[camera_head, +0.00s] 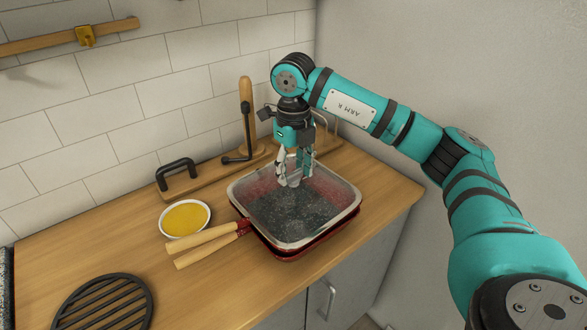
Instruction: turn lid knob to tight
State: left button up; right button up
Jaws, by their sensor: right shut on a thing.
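A square red pan (285,255) with two wooden handles (200,240) pointing left sits on the counter. A see-through glass lid (310,222) with a pale metal rim covers it, and dark speckled contents or base show through. My right gripper (294,180) comes down from above over the back part of the lid. Its fingers are shut on the lid knob, which they mostly hide. I cannot read the knob's turn position or any mark on it. My left gripper is not in view.
A white bowl of yellow liquid (185,219) stands left of the pan, close to the handles. A black trivet (103,303) lies at the front left. A wooden stand with a post (246,95) and a black handle (177,176) are behind. The counter (85,235) is clear at left.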

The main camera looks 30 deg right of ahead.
aim_at(293, 173)
dwell(0.4)
jog(key=o, duration=1.2)
jog(key=shift+c, duration=0.2)
jog(key=shift+r, duration=0.15)
notch_tip(293, 173, up, 12)
